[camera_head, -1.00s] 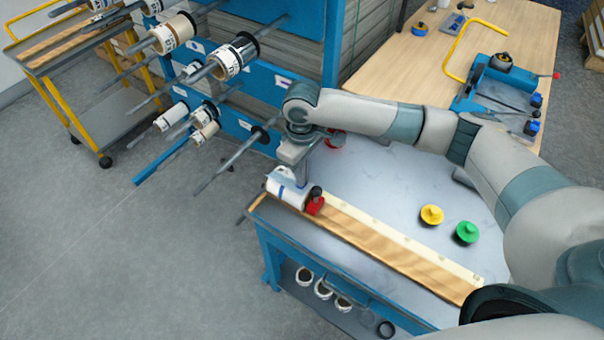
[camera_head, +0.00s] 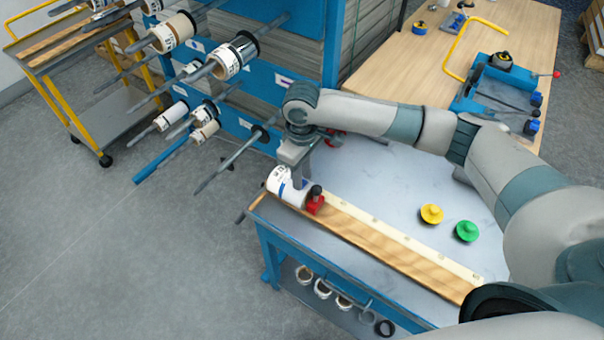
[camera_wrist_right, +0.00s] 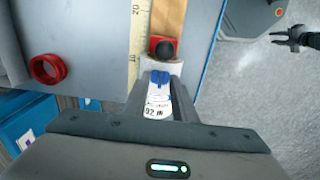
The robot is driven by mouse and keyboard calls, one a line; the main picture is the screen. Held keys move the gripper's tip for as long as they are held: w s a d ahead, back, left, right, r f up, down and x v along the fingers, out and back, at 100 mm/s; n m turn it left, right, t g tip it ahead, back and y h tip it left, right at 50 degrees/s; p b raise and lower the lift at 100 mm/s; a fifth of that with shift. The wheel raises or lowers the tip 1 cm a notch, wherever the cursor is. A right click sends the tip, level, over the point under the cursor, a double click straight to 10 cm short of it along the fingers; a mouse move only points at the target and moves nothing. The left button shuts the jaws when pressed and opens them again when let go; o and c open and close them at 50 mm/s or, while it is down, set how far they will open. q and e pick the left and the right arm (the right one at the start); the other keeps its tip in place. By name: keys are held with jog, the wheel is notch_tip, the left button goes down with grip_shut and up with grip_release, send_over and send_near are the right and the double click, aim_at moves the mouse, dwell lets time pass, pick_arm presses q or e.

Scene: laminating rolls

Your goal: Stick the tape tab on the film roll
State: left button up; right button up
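The white film roll (camera_head: 286,187) lies at the left end of the wooden board on the bench. A blue tape strip (camera_head: 283,189) shows on it; blue tape (camera_wrist_right: 161,77) also shows between the fingers in the right wrist view. My right gripper (camera_head: 303,180) points down at the roll. In the wrist view its fingers (camera_wrist_right: 160,92) stand apart, with the roll's printed white face visible between them. Contact with the tape or roll cannot be made out. A dark gripper (camera_wrist_right: 286,38), apparently my left, hangs over the floor, its finger state unclear.
A red clamp with a black knob (camera_head: 316,201) stands at the roll's right end. The wooden board (camera_head: 390,250) and a pale ruler strip run along the bench edge. Yellow (camera_head: 431,213) and green (camera_head: 466,231) knobbed discs sit on the bench. A roll rack (camera_head: 225,70) stands left.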

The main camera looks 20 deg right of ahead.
jog(key=shift+r, duration=0.1)
notch_tip(320, 180, up, 17)
jog(key=b, duration=0.4)
dwell(0.4)
dwell(0.5)
